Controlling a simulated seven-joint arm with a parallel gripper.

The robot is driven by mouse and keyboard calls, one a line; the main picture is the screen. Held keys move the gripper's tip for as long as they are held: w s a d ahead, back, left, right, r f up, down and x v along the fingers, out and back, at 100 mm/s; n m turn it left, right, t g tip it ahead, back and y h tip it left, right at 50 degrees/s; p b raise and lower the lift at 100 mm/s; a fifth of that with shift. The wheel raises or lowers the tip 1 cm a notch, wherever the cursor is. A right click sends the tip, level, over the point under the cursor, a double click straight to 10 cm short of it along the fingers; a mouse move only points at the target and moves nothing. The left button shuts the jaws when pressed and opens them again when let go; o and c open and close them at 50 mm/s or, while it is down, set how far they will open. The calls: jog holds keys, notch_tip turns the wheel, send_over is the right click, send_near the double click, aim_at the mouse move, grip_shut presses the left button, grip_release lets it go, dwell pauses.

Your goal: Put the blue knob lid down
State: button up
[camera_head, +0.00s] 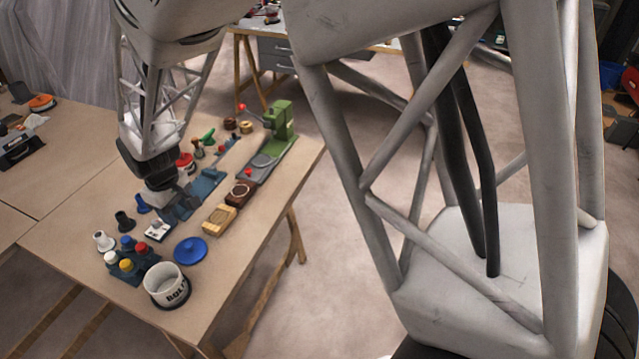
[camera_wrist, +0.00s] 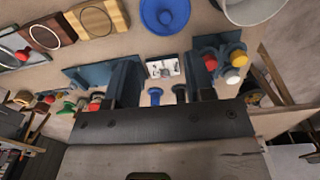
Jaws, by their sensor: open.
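The blue knob lid (camera_head: 190,250) lies flat on the wooden table near its front edge, knob up. It also shows at the top of the wrist view (camera_wrist: 165,14). A white pot (camera_head: 167,288) with black lettering stands open beside it, apart from the lid; part of the pot shows in the wrist view (camera_wrist: 252,10). My gripper (camera_head: 165,190) is over the table, behind and to the left of the lid, and does not touch it. In the wrist view my gripper (camera_wrist: 165,85) is open, with nothing held between its fingers.
A dark rack (camera_head: 124,276) with coloured caps stands left of the pot. Small knobbed pieces (camera_head: 124,221) and a white card (camera_head: 157,231) are near my gripper. Wooden blocks (camera_head: 219,219) and a green press (camera_head: 280,122) stand farther back. Bare table lies right of the lid.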

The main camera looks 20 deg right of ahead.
jog(key=s+d+r+m, duration=0.2)
jog(key=s+d+r, duration=0.2)
jog(key=d+r, duration=0.5)
jog(key=s+d+r+m+t, duration=0.1)
jog(key=s+d+r+m, duration=0.2)
jog(key=s+d, duration=0.6)
jog(key=s+d+r+m+t, duration=0.1)
jog(key=s+d+r+m, duration=0.3)
jog(key=s+d, duration=0.5)
jog(key=s+r, duration=0.2)
jog(key=s, duration=0.3)
jog(key=shift+r+t, duration=0.3)
